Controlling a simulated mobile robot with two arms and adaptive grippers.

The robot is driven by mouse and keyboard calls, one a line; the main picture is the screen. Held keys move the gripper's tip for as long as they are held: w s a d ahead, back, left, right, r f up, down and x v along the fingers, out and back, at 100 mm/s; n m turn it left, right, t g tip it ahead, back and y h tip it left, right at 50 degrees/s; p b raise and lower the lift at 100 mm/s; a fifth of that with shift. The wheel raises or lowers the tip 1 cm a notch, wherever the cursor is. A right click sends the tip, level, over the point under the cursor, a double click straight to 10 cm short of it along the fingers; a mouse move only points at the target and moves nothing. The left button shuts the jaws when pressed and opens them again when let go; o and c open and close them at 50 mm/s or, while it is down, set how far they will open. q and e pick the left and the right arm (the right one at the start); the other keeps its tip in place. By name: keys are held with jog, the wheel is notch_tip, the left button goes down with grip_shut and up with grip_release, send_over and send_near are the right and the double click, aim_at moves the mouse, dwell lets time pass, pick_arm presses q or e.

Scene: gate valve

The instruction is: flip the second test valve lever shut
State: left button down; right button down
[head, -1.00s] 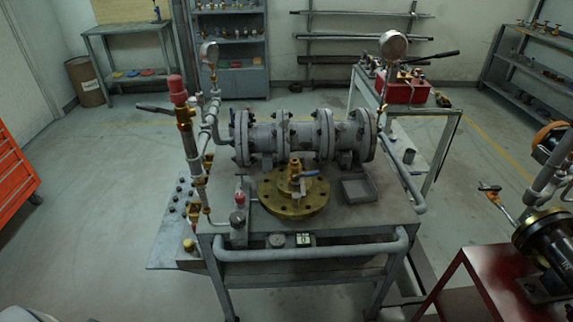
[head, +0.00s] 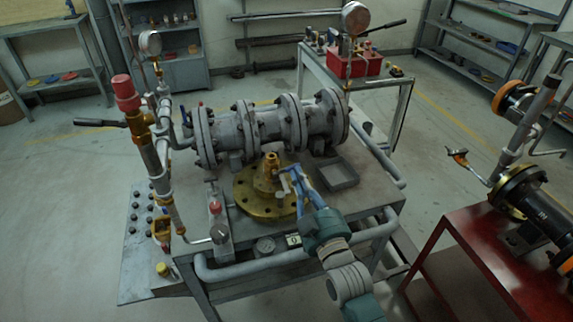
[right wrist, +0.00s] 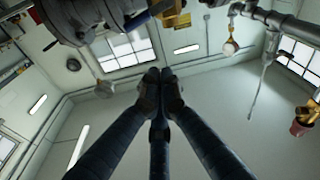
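A brass valve fitting (head: 271,165) stands on a round brass flange (head: 250,203) on the bench. Its blue-handled lever is largely hidden behind my right gripper in the head view. In the right wrist view, a blue lever (right wrist: 146,18) beside a brass valve body (right wrist: 176,14) shows at the top edge, beyond the fingers. My right gripper (head: 290,172) has its fingertips close by the brass fitting; contact cannot be told. Its fingers (right wrist: 160,76) come together at the tips with nothing visible between them. My left gripper is out of view.
A grey flanged pipe assembly (head: 265,124) lies behind the brass flange. A gauge riser with a red cap (head: 126,92) stands at left. A small grey tray (head: 336,174) sits to the right. A red stand with a black pipe (head: 545,205) is at right.

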jog(key=r+p, duration=0.1)
send_over(286, 170)
jog(key=s, duration=0.1)
jog(key=f, duration=0.1)
jog(key=d+f, duration=0.1)
jog(key=f+p, duration=0.1)
jog(key=shift+s+d+f, duration=0.1)
jog(key=shift+d+f, duration=0.3)
jog(key=m, duration=0.2)
jog(key=d+f+m+b, duration=0.1)
jog(key=shift+f+m+h, duration=0.15)
jog(key=shift+m+h, duration=0.25)
